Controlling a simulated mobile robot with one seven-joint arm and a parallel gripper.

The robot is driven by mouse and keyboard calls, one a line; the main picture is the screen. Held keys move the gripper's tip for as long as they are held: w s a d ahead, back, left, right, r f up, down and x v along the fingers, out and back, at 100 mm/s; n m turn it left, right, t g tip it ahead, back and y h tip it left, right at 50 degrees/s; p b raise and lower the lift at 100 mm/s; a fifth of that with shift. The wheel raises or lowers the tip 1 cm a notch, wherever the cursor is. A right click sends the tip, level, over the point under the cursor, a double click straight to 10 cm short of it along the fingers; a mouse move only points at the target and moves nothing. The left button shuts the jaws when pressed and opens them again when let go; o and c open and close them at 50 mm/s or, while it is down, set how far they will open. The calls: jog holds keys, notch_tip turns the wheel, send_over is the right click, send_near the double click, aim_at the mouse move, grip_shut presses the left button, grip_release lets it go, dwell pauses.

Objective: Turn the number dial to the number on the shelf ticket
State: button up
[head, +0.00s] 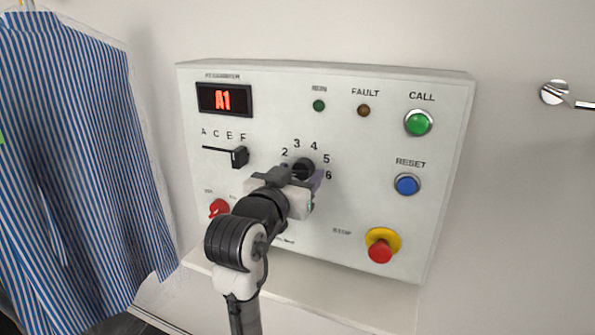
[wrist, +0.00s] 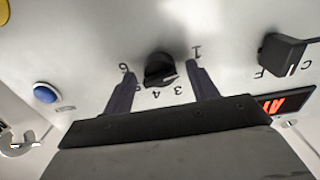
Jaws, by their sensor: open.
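The number dial (head: 303,167) is a black knob on the white control panel, ringed by printed numbers. My gripper (head: 298,178) is in front of it and covers its lower left side. In the wrist view the dial (wrist: 160,70) shows between the two fingers of my open gripper (wrist: 161,72), with a gap on each side. The display (head: 223,99) reads A1 in red. No shelf ticket can be made out in either view.
A black slider (head: 239,156) under the letters is left of the dial, with a red switch (head: 218,208) below. Green call (head: 418,123), blue reset (head: 407,184) and red stop (head: 381,250) buttons are on the right. A striped shirt (head: 75,170) hangs at left.

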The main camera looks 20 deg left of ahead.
jog(key=shift+w, duration=0.1)
jog(key=c, duration=0.9)
jog(key=m+b, duration=0.3)
jog(key=m, duration=0.1)
jog(key=shift+f, duration=0.15)
jog(key=m+b, duration=0.3)
jog(key=m, duration=0.1)
jog(key=shift+m, duration=0.3)
jog(key=m+b, duration=0.3)
jog(key=m, duration=0.1)
jog(key=shift+m+b, duration=0.75)
jog(key=shift+m, duration=0.85)
